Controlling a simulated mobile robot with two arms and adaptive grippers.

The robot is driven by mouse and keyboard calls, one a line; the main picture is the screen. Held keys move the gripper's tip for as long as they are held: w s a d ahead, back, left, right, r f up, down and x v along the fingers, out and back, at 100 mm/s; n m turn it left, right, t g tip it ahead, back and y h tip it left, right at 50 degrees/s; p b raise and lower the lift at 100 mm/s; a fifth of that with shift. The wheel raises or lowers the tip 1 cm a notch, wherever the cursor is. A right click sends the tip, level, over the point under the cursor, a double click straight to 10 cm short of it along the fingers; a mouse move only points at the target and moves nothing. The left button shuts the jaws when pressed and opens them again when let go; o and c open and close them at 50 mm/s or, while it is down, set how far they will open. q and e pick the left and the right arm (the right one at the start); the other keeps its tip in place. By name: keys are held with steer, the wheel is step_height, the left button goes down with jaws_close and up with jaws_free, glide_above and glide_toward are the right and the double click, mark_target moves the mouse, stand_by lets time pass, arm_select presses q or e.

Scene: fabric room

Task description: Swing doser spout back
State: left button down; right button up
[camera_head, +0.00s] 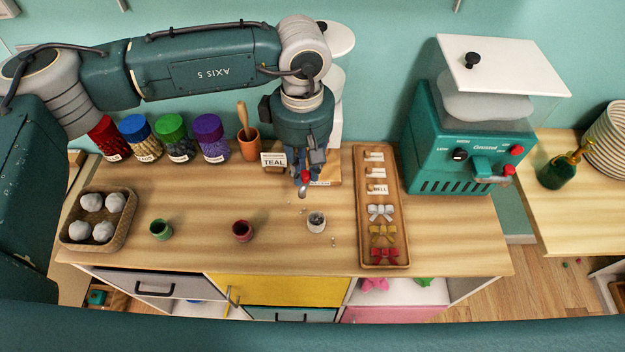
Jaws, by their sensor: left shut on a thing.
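The doser (337,125) is a tall white device at the back middle of the counter, mostly hidden behind my left arm. Its spout (303,191) shows as a small silvery tip with a red part just above it, pointing toward the front. My left gripper (307,172) points down in front of the doser and is shut on the spout. The fingers hide most of the spout and where it joins the doser. My right gripper is not in view.
A TEAL sign (273,160) stands left of the gripper. A wooden tray (382,256) with labels and bows lies to the right, beside a teal machine (458,150). Green (160,230) and dark red (243,231) cups stand front left. Small beads lie near the white cup.

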arm_select(q)
steer(key=w+a+m+b, duration=0.4)
steer(key=w+m+b, duration=0.1)
steer(key=m+b, duration=0.4)
steer(key=shift+a+m+b, duration=0.25)
steer(key=shift+m+b, duration=0.15)
steer(key=shift+m, duration=0.6)
steer(key=shift+w+r, duration=0.1)
steer(key=c, duration=1.6)
jaws_free()
steer(key=shift+s, duration=0.2)
